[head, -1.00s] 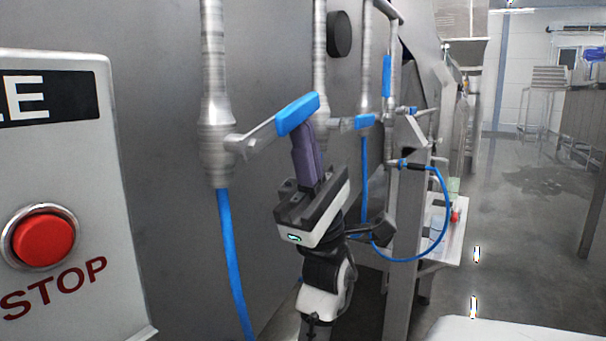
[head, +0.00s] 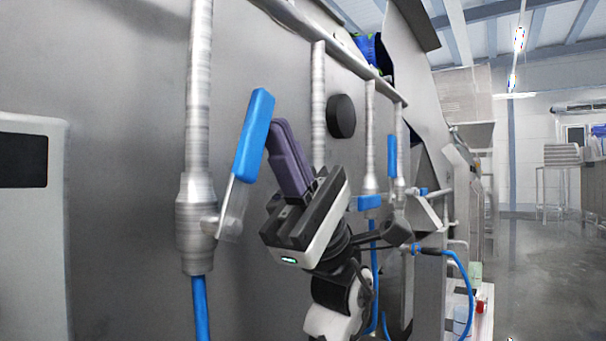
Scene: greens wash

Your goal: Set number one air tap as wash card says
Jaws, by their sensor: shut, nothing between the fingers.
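The nearest air tap has a blue-sleeved lever handle (head: 254,135) on a steel valve body (head: 195,222) in a vertical pipe. The lever tilts steeply upward, leaning a little right of its pipe. My gripper (head: 276,128) is shut with nothing in it. Its purple fingers stand just right of the blue handle, close to or touching it; I cannot tell which. A second tap with a blue handle (head: 369,202) is behind my gripper, its lever near level. A further blue handle (head: 392,156) stands upright. No wash card or tap number is readable.
A grey control box (head: 52,250) with a dark label stands at the left. Blue hoses (head: 202,310) hang below the pipes. A blue hose loop (head: 462,275) juts out at right. Open wet floor (head: 530,275) lies at the far right.

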